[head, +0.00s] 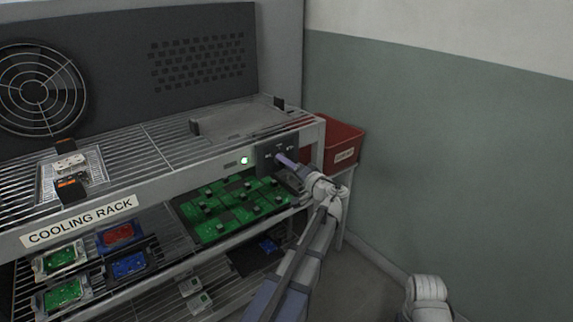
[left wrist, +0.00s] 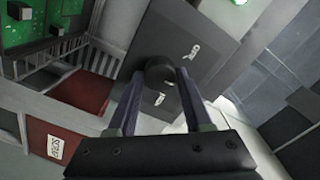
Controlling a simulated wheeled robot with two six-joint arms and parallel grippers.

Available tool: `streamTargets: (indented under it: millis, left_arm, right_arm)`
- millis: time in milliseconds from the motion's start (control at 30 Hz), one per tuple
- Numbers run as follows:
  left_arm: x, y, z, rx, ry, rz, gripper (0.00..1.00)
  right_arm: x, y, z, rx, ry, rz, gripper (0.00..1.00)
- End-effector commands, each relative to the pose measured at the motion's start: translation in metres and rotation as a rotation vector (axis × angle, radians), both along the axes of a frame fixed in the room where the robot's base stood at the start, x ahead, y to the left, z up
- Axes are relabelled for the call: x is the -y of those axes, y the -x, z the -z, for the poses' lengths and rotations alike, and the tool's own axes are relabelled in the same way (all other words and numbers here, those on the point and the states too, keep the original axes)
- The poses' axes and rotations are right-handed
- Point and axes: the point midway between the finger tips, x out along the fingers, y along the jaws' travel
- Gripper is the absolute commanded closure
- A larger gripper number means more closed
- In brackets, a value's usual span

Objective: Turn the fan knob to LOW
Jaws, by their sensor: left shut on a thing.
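The dark control panel (head: 266,158) is at the right end of the cooling rack's front rail. It fills the middle of the left wrist view (left wrist: 205,35), with small white markings that I cannot read. The round black fan knob (left wrist: 160,72) sits on this panel; in the head view my gripper hides it. My left gripper (head: 284,160) is at the panel, its two fingers on either side of the knob and shut on it. I cannot tell which setting the knob points to.
The cooling rack (head: 80,207) holds circuit boards, with a large green board (head: 235,208) below the panel. A lit green light (head: 244,160) is left of the panel. A red bin (head: 338,140) stands just right of the rack. A fan (head: 35,90) is at the back left.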

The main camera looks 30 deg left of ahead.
Motion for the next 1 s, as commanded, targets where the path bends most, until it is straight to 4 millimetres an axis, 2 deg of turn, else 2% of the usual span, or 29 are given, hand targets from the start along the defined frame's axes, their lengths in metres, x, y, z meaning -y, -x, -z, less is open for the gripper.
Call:
streamTargets:
  millis: [300, 767, 800, 1000]
  left_arm:
    - [0.0004, 0.0, 0.0002, -0.07, -0.028, 0.001, 1.0]
    - [0.0005, -0.0001, 0.0003, -0.077, -0.031, 0.001, 1.0]
    - [0.0005, -0.0001, 0.0003, -0.077, -0.031, 0.001, 0.45]
    - [0.0004, -0.0001, 0.0002, -0.077, -0.031, 0.001, 0.23]
  right_arm:
    - [0.0, 0.0, 0.0001, 0.0, 0.0, 0.0, 0.52]
    - [0.0, 0.0, 0.0001, 0.0, 0.0, 0.0, 0.52]
    - [0.0, 0.0, 0.0001, 0.0, 0.0, 0.0, 0.52]
    - [0.0, 0.0, 0.0001, 0.0, 0.0, 0.0, 0.52]
